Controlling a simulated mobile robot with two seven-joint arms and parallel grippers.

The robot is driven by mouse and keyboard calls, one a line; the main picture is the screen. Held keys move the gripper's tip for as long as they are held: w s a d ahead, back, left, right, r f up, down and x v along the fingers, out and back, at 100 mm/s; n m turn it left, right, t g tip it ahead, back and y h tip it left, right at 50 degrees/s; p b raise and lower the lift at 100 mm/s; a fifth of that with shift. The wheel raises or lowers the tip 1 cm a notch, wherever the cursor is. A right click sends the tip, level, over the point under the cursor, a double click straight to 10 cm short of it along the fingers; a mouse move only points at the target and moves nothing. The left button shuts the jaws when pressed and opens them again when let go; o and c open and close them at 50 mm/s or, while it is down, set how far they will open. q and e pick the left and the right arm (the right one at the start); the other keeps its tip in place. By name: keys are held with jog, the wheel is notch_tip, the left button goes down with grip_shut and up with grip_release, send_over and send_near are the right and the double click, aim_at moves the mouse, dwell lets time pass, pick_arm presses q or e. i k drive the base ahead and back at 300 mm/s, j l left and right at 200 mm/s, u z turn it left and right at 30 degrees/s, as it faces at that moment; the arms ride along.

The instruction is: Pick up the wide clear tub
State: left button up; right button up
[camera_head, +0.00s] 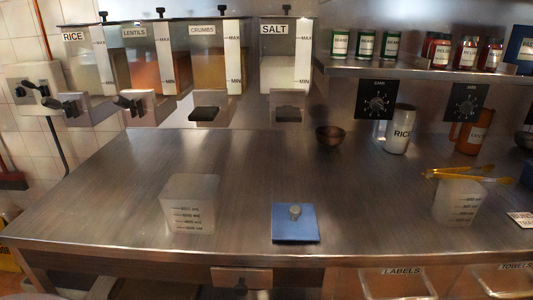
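A clear, frosted tub (190,205) with dark volume marks stands upright on the left front of the steel counter (330,190). A second clear tub (458,204) with similar marks stands on the right part of the counter, with yellow tongs (455,174) at its top. The left tub looks slightly wider, but I cannot tell for certain which one is the wide tub. A blue square lid or plate (296,230) with a grey knob lies between them, near the front edge. Neither of my grippers is in view.
Dispensers for rice (88,60), lentils, crumbs and salt (288,55) hang along the back. A dark bowl (329,136), a white rice container (399,133) and an orange jug (469,135) stand at the back right. The counter's middle is clear.

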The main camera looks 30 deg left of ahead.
aim_at(192, 203)
jog(key=u, duration=1.55)
